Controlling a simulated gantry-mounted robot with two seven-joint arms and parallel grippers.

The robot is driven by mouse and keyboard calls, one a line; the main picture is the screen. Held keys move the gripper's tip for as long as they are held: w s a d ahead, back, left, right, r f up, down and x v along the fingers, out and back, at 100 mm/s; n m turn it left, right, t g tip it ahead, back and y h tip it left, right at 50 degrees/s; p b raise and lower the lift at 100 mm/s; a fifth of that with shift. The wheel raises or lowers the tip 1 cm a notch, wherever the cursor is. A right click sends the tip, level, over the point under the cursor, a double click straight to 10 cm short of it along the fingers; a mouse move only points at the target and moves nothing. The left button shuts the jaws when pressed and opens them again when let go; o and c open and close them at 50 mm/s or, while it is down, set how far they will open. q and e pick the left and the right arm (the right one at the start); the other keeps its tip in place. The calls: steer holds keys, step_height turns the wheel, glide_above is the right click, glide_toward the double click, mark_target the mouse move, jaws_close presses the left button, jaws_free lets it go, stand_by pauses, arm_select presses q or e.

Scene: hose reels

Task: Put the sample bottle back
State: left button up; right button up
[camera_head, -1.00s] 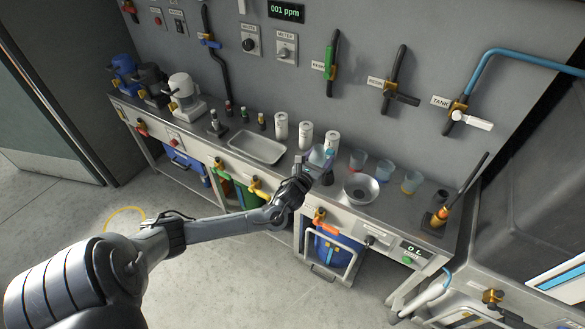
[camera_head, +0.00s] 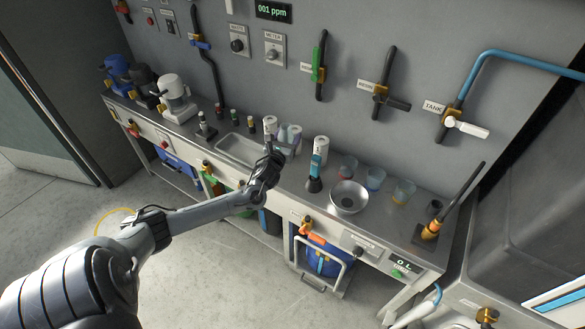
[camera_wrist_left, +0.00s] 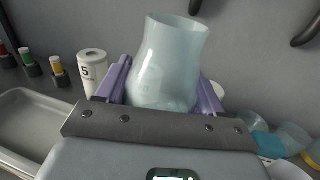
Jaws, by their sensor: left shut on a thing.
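My left gripper (camera_head: 278,150) is shut on a pale translucent vessel (camera_wrist_left: 168,65), seemingly the sample bottle. In the left wrist view it stands nearly upright between the two purple fingers (camera_wrist_left: 165,95), its top wider than its neck. In the head view the vessel (camera_head: 293,132) shows pale just beyond the gripper, among white canisters above the bench. I cannot tell whether its base touches the bench. My right gripper is not in view.
White canisters (camera_head: 321,146) stand behind the gripper; one (camera_wrist_left: 92,68) is marked 5. A metal tray (camera_head: 240,150) lies left. A teal device on a dark base (camera_head: 315,172), a steel bowl (camera_head: 348,197) and tinted cups (camera_head: 375,178) stand right.

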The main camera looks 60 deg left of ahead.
arm_select(q)
steer(key=f, duration=0.2)
steer(key=shift+w+a+f+b, duration=0.2)
steer(key=shift+f+b, duration=0.2)
steer(key=f, duration=0.3)
steer(key=shift+s+b, duration=0.3)
steer(key=shift+b, duration=0.1)
steer(key=shift+w+f, duration=0.1)
steer(key=shift+f, duration=0.15)
steer(key=shift+f+b, duration=0.7)
steer(key=shift+f, duration=0.95)
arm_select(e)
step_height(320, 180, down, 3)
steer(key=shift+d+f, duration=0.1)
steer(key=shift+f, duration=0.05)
